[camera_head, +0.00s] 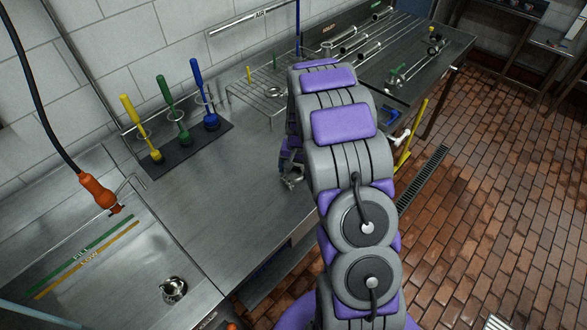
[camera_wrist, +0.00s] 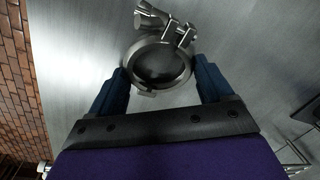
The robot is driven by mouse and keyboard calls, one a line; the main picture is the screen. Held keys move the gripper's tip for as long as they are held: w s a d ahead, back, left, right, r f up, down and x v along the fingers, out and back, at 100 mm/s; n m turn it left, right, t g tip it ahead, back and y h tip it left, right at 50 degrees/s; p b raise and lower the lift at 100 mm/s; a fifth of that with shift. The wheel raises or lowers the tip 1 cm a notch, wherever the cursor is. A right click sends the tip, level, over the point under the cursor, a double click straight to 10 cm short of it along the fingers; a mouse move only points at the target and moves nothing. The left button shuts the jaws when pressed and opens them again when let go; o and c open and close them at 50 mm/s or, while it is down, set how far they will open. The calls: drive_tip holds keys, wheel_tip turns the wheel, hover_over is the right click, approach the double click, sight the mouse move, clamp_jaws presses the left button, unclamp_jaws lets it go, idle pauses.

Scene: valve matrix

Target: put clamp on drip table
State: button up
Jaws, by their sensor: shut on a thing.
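The clamp (camera_wrist: 158,63) is a round metal ring with a wing-nut bolt at its top. In the wrist view it sits between the two dark blue fingers of my gripper (camera_wrist: 160,82), which are shut on it. In the head view my gripper (camera_head: 291,178) is at the left of my arm, over the steel counter, partly hidden by the arm; the clamp is hard to make out there. The drip table is most likely the low wire rack (camera_head: 262,92) at the back of the counter, with a small ring-shaped part (camera_head: 275,91) on it. My gripper is nearer the camera than this rack.
Yellow, green and blue brushes (camera_head: 178,138) stand on a dark mat (camera_head: 190,152) by the wall. A sink (camera_head: 120,255) with an orange-handled sprayer (camera_head: 98,190) is at left. Pipe parts (camera_head: 365,50) lie on the far bench. The middle of the counter (camera_head: 235,190) is clear.

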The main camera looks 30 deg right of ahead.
sight(284, 171)
drive_tip(key=o, duration=0.8)
drive_tip(key=shift+a, duration=0.2)
drive_tip(key=shift+c, duration=0.2)
drive_tip(key=o, duration=0.4)
drive_tip(key=a, duration=0.3)
drive_tip(key=shift+a+r, duration=0.15)
drive_tip(key=shift+r, duration=0.05)
drive_tip(key=shift+c, duration=0.2)
drive_tip(key=shift+d+r, duration=0.55)
drive_tip(key=shift+d, duration=0.3)
drive_tip(key=shift+d+r, duration=0.5)
drive_tip(key=shift+d, duration=0.3)
wheel_tip(284, 171, up, 10)
drive_tip(key=p, duration=0.2)
drive_tip(key=s+a+r+n+g, duration=0.1)
drive_tip(key=s+a+r+n, duration=0.1)
drive_tip(key=s+a+r, duration=0.4)
drive_tip(key=s+a+r+n, duration=0.1)
drive_tip(key=s+a+r, duration=0.4)
drive_tip(key=s, duration=0.4)
drive_tip(key=s+a+n, duration=0.2)
drive_tip(key=s, duration=0.9)
drive_tip(key=s+a+r+n+g+h, duration=0.1)
drive_tip(key=s+a+n, duration=0.1)
drive_tip(key=s, duration=0.9)
drive_tip(key=shift+s+a+r, duration=0.25)
drive_tip(key=shift+a, duration=0.45)
